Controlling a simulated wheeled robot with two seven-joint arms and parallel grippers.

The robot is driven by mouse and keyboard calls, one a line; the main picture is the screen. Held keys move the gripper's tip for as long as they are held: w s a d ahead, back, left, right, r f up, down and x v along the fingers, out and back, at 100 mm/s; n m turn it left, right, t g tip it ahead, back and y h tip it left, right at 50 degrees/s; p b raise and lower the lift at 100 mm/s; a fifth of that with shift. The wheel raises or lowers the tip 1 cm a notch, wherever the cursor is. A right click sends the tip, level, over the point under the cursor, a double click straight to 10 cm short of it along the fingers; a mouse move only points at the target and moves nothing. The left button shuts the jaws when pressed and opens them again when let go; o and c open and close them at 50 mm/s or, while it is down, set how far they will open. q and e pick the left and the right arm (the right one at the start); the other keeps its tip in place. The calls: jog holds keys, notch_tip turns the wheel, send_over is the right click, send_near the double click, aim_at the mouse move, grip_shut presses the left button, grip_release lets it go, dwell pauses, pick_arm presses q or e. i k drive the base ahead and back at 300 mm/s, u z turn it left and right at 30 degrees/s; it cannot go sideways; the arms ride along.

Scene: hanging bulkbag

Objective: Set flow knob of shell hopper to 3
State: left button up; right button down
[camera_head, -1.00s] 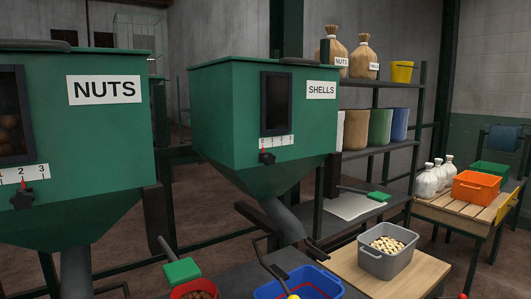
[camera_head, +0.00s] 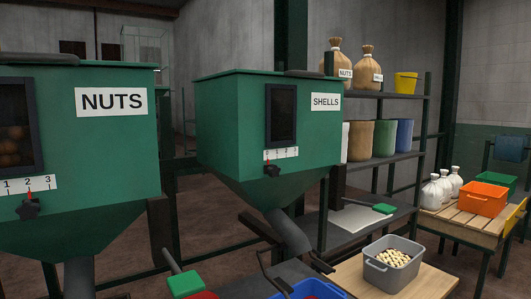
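The green shell hopper (camera_head: 228,125) with its "SHELLS" label (camera_head: 326,102) stands in the middle of the head view. Its black flow knob (camera_head: 272,171) sits below a small white scale (camera_head: 281,154) on the front face. A red pointer mark at the knob is near the left, low end of the scale, apparently by 0; the digits are too small to read surely. Neither of my grippers shows, and nothing is touching the knob.
The green nuts hopper (camera_head: 110,150) stands at the left, its own knob (camera_head: 29,207) pointing near 2. A grey crate (camera_head: 370,276) of pale pieces, a blue crate (camera_head: 312,291) and a green-ended tool (camera_head: 185,285) are low in front. Shelves (camera_head: 405,96) stand behind at right.

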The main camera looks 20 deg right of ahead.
aim_at(273, 170)
jog(key=k, duration=0.5)
jog(key=z, duration=1.7)
jog(key=i, duration=0.95)
jog(key=u, duration=1.95)
